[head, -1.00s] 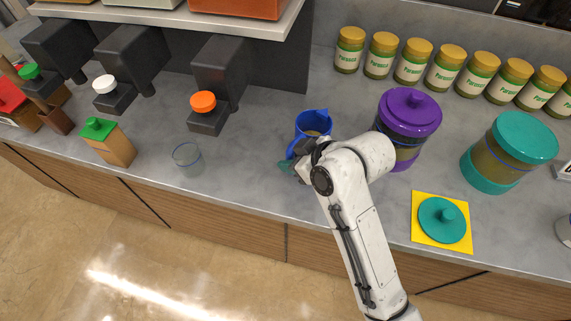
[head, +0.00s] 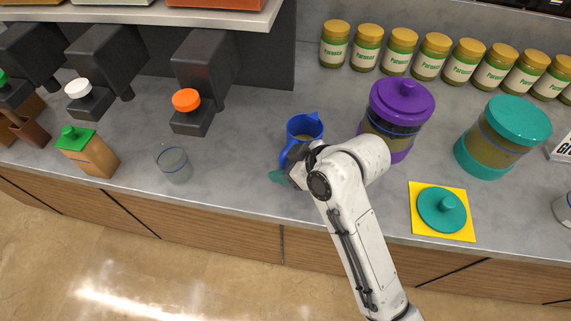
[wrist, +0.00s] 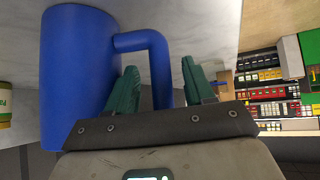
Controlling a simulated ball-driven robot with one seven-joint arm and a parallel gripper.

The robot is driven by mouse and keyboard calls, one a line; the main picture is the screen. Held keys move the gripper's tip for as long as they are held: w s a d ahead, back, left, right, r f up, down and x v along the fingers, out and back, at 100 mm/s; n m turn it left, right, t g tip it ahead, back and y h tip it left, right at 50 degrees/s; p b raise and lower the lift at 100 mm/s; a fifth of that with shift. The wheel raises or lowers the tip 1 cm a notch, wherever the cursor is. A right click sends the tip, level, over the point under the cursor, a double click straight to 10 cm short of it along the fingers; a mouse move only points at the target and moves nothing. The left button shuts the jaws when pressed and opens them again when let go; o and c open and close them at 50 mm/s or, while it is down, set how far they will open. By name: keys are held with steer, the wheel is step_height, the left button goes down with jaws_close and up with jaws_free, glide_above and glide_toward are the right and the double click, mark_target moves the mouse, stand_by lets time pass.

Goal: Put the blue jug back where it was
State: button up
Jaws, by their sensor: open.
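The blue jug (head: 292,147) stands upright on the grey counter, left of the purple-lidded jar, and part of it is hidden behind my arm. Its wall fills the left of the wrist view (wrist: 75,80), with the handle (wrist: 155,50) pointing right. My gripper (head: 280,177) is at the front side of the jug, by the handle. In the wrist view my gripper (wrist: 160,85) is open, with one teal finger on each side of the handle's outer bar. I cannot tell whether either finger touches it.
A purple-lidded jar (head: 402,100) stands close on the right, then a teal-lidded jar (head: 505,135) and a teal lid on a yellow square (head: 441,210). A glass (head: 173,163) and a dispenser with an orange knob (head: 187,100) are left. Several Parmesan jars (head: 400,52) line the back.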

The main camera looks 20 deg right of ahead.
steer(key=v, duration=1.2)
